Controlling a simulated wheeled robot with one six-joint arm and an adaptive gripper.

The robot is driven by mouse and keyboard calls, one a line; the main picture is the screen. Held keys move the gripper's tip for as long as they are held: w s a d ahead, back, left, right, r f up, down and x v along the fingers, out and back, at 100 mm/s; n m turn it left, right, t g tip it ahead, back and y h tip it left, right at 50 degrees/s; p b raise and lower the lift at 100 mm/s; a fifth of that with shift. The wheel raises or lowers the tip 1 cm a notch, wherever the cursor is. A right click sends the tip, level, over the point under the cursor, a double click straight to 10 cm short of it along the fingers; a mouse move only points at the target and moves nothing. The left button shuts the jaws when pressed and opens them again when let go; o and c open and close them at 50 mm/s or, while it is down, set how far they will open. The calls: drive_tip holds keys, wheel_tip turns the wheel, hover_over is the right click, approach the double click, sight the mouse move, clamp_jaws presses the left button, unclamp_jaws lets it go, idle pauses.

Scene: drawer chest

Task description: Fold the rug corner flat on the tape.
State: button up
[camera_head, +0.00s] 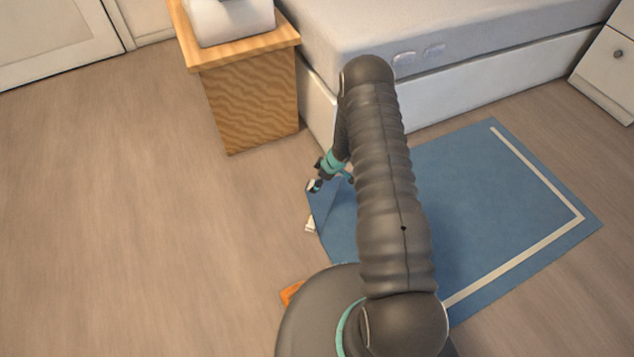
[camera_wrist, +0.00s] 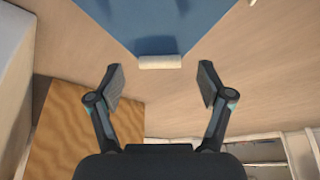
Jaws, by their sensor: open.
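The blue rug (camera_head: 490,190) lies on the floor in the head view, with a cream line inside its border. Its left corner (camera_head: 318,196) is by my gripper, with a greyer patch along that edge; whether it is raised is hard to tell. In the wrist view the blue corner (camera_wrist: 160,25) narrows to a white bar-like tip (camera_wrist: 160,62). My gripper (camera_head: 331,182) is open; in the wrist view its fingers (camera_wrist: 160,76) stand apart on either side of the white tip, not closed on it. A white strip, probably the tape (camera_head: 310,225), shows at the rug's left edge.
A wooden nightstand (camera_head: 250,105) stands behind and left of my gripper, also large in the wrist view (camera_wrist: 65,125). A bed (camera_head: 480,85) is behind the rug. A white drawer unit (camera_head: 605,70) is at right. My arm hides the rug's middle. Floor at left is clear.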

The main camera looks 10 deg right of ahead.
drive_tip(key=v, duration=1)
drive_tip(key=shift+s+d+r, duration=0.2)
drive_tip(key=shift+r, duration=0.05)
